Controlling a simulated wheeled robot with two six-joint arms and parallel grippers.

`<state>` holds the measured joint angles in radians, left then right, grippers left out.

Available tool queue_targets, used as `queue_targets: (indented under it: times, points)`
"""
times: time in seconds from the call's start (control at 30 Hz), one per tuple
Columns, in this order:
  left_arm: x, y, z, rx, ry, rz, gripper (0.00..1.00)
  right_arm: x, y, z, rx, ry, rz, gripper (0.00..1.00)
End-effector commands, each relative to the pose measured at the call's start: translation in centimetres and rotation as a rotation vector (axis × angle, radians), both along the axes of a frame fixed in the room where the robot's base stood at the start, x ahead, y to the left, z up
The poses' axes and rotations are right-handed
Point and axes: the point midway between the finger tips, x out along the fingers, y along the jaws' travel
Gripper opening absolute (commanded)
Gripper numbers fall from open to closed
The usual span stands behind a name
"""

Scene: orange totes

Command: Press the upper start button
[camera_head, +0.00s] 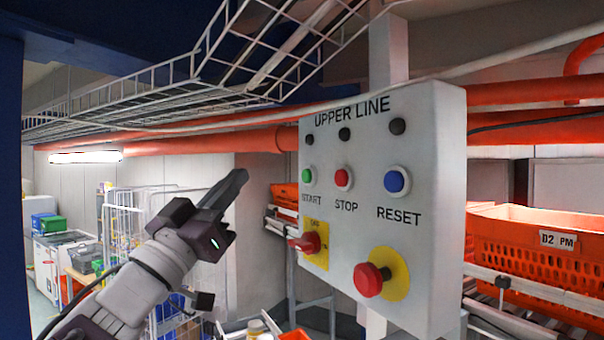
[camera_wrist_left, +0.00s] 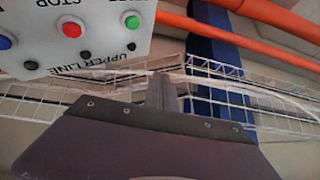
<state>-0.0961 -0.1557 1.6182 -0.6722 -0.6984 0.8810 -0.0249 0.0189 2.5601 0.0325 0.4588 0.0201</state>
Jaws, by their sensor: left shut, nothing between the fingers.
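The white control box (camera_head: 440,200) is labelled UPPER LINE. Its green START button (camera_head: 308,177) is at the left of a row, beside the red STOP button (camera_head: 343,179) and the blue RESET button (camera_head: 395,181). My left gripper (camera_head: 240,178) is shut and empty, to the left of the box and apart from it, its fingertips at about the green button's height. In the left wrist view the box appears upside down, with the green button (camera_wrist_left: 131,20) near the top, beyond the shut fingers (camera_wrist_left: 163,88). My right gripper is not in view.
Below the row are a red rotary switch (camera_head: 306,243) on a yellow plate and a red mushroom button (camera_head: 370,279) on a yellow disc. A wire cable tray (camera_head: 190,75) and orange pipes (camera_head: 200,143) run overhead. An orange tote (camera_head: 530,250) stands at right.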

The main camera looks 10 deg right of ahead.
Motion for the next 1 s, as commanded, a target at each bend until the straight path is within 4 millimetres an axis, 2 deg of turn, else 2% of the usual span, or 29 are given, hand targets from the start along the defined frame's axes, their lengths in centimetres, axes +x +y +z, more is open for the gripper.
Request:
queue_targets:
  times: [0.17, 0.6, 0.8, 1.0]
  points:
    - [0.5, -1.2, -0.1, -0.001, -0.001, -0.003, 0.00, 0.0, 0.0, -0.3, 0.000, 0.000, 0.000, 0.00]
    - [3.1, -6.8, -0.1, -0.001, 0.001, -0.002, 0.00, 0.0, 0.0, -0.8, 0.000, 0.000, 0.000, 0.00]
    - [3.5, -7.9, 0.0, 0.000, 0.001, -0.001, 0.00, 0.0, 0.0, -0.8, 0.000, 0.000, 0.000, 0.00]
    - [3.6, -8.0, 0.0, 0.000, 0.001, 0.001, 0.00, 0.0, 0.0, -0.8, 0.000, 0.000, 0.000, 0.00]
